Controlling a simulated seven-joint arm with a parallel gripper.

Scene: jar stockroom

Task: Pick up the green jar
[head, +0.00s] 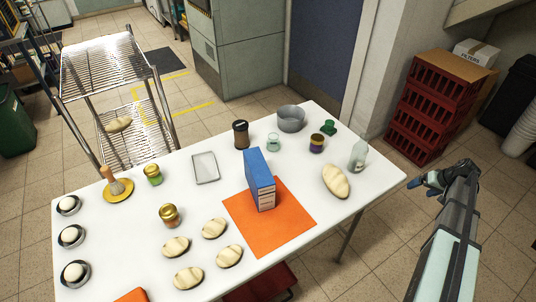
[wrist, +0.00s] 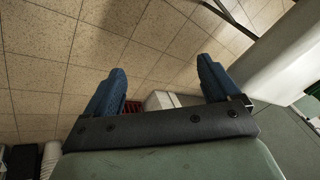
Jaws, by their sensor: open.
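A small jar with a gold lid and a green body (head: 153,176) stands upright at the left back of the white table, next to the wooden-handled tool. My gripper (head: 434,181) is off the table's right edge, far from this jar. In the wrist view my gripper (wrist: 160,80) has its two blue fingers wide apart with nothing between them, over tiled floor. The green jar does not show in the wrist view.
On the white table (head: 110,235) stand a gold-lidded jar (head: 169,217), a purple-banded jar (head: 317,144), a blue box (head: 259,182) on an orange mat (head: 290,228), a bottle (head: 358,155), a dark jar (head: 241,136) and several dough loaves. A wire rack (head: 105,70) stands behind left.

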